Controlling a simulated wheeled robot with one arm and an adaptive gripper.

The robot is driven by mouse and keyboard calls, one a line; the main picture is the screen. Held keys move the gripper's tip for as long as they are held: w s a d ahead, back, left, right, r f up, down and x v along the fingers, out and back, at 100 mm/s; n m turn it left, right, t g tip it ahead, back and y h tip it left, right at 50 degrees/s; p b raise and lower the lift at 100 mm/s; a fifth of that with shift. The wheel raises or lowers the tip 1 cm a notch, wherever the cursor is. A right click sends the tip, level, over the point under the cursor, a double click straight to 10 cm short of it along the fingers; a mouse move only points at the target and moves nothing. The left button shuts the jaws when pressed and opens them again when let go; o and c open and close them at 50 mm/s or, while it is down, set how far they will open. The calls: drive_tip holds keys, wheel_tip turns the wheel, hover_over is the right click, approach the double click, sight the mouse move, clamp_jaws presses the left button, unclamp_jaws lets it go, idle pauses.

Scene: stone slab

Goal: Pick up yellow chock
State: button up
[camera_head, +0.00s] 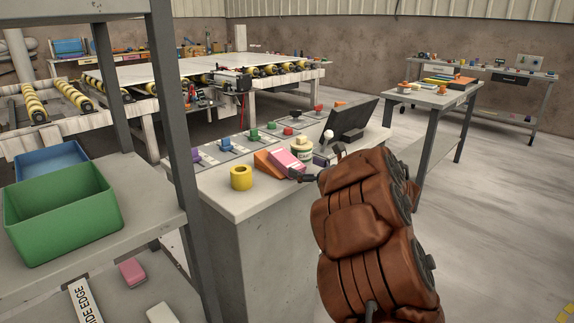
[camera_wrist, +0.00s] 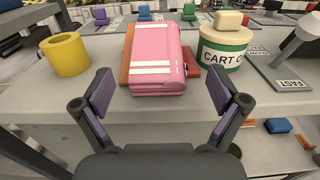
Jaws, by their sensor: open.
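My gripper (camera_wrist: 165,98) is open and empty, its two purple-padded fingers spread in front of a pink block with white stripes (camera_wrist: 155,55). In the head view my gripper (camera_head: 315,168) is at the slab's front edge, partly hidden behind my brown arm. A yellow, round, hollow-topped piece (camera_head: 241,178) stands on the slab at its front left corner. It also shows in the wrist view (camera_wrist: 66,56), left of and beyond my left finger, apart from it. It is the only plainly yellow piece on the slab; I see no yellow wedge shape there.
An orange wedge (camera_head: 266,164) lies against the pink block. A white and green tub (camera_wrist: 222,50) stands right of it. A dark tilted screen (camera_head: 350,118) is on the slab (camera_head: 222,206). A grey rack with a green bin (camera_head: 62,212) stands at left.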

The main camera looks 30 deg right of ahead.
sight(291, 160)
drive_tip(key=shift+a+p+x, duration=0.2)
drive_tip(key=shift+p+x, duration=0.2)
drive_tip(key=shift+x, duration=2.9)
drive_tip(key=shift+s, duration=0.1)
drive_tip(key=c, duration=1.3)
drive_tip(key=shift+c, duration=0.2)
drive_tip(key=shift+r, duration=0.1)
